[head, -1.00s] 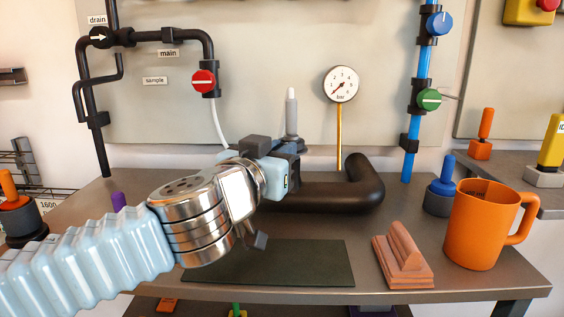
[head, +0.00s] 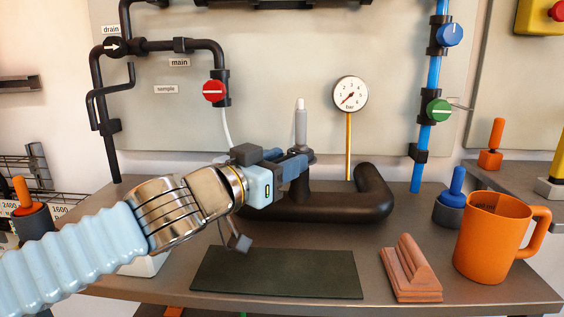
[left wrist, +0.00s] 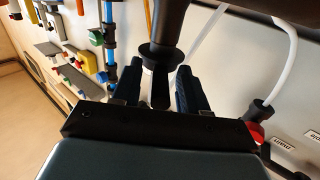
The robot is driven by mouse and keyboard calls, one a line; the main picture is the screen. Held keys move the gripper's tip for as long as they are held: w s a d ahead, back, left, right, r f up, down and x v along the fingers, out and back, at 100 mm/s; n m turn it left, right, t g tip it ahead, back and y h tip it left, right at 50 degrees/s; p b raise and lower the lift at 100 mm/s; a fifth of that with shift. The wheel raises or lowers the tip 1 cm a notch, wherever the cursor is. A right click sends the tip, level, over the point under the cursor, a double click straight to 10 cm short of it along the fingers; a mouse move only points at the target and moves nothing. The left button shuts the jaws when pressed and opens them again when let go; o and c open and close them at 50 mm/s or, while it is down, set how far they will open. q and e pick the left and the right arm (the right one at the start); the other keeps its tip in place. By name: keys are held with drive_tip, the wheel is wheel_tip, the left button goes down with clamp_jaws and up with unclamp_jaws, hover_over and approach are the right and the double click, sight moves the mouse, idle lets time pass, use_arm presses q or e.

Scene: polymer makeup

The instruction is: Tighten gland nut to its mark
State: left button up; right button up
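A grey, light-tipped stem (head: 301,128) stands upright on the black pipe (head: 370,205) on the bench. A dark collar sits at its foot, mostly behind my gripper; I take it to be the gland nut. My left gripper (head: 300,163) reaches this collar from the left. In the left wrist view, the flared dark collar (left wrist: 160,55) and a narrower part (left wrist: 160,90) below it lie between the two dark fingers (left wrist: 158,85). The fingers are apart, with gaps on both sides. I cannot make out any mark. My right gripper is out of view.
A dark mat (head: 275,273) lies in front. A brown ridged block (head: 410,270), orange mug (head: 487,240) and blue-handled tool (head: 452,200) stand to the right. The pressure gauge (head: 350,94) and red valve (head: 214,91) are behind. The mat is bare.

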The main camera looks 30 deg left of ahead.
use_arm(q)
drive_tip(key=shift+s, duration=0.1)
drive_tip(key=s+a, duration=0.2)
drive_tip(key=s, duration=1.1)
drive_tip(key=shift+s, duration=0.25)
